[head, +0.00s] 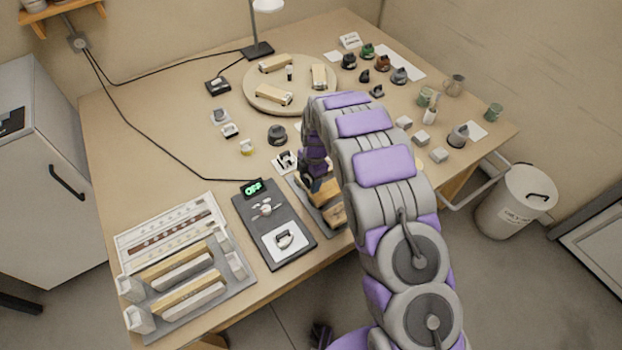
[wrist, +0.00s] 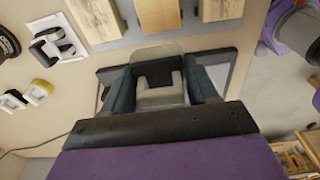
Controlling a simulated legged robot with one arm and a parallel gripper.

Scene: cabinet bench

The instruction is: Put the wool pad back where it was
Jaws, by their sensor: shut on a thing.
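My gripper (head: 309,180) is low over the bench, left of my arm in the head view. In the wrist view its two dark teal fingers (wrist: 161,92) are closed on a pale grey handle-like piece. The piece is mostly hidden by the fingers, so I cannot tell its full shape or whether it is the wool pad. Behind it lies a dark-edged slab with a pale surface. A pad with a dark handle sits on a white card (wrist: 62,45) at upper left. A yellow-handled pad (wrist: 40,90) and a dark-handled one lie nearby.
A dark slab (head: 250,225) bears a handled pad on a white square and a lit green "OFF" display. A tray with wooden blocks (head: 333,213) is partly behind my arm. A rack (head: 180,330) with long bars stands at front left. A round board (head: 262,105) stands behind.

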